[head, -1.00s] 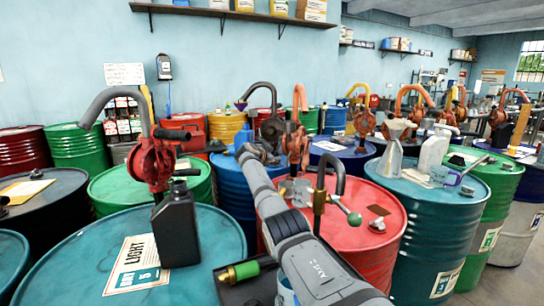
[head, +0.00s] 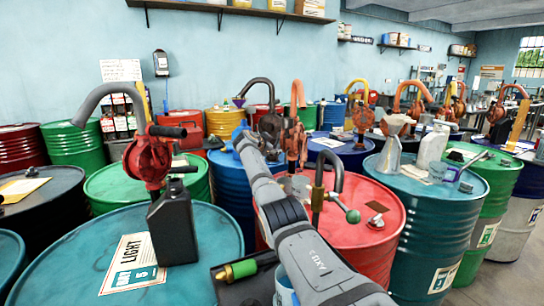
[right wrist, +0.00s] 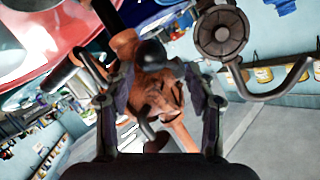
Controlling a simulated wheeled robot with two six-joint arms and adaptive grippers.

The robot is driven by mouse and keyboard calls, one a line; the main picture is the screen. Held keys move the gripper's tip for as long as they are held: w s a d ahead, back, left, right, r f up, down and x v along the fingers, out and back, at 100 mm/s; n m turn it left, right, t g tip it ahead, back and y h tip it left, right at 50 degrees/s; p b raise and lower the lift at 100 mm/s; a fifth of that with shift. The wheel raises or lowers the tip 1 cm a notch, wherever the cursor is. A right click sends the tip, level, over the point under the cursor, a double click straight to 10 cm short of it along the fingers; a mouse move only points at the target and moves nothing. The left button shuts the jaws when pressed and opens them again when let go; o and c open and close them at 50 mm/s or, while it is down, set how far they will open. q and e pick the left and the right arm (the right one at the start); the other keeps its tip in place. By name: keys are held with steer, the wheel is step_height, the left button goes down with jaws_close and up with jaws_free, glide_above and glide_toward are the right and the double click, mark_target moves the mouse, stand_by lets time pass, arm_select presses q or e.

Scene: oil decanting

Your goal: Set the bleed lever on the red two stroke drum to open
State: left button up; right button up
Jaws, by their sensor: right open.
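The red drum (head: 378,232) stands right of centre in the head view. On its lid is a brass fitting (head: 318,195) with a dark curved pipe and a lever ending in a green ball (head: 352,215). A rusty orange pump (head: 292,140) rises at the drum's back. My right arm reaches across the drum's left side. My right gripper (right wrist: 155,88) is open in the right wrist view, with the rusty pump (right wrist: 155,92) beyond and between its fingers. A black round knob (right wrist: 151,53) shows near the fingertips; contact cannot be told. My left gripper is out of view.
A teal drum (head: 215,230) with a red pump (head: 150,155) and black jug (head: 172,225) stands at left. Another teal drum (head: 460,235) at right carries a funnel (head: 390,150) and white jug (head: 432,148). A dark pump (right wrist: 222,34) is close to my right gripper.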

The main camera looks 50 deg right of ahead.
step_height(320, 180, up, 6)
steer(key=shift+r, duration=0.1)
stand_by(0.6)
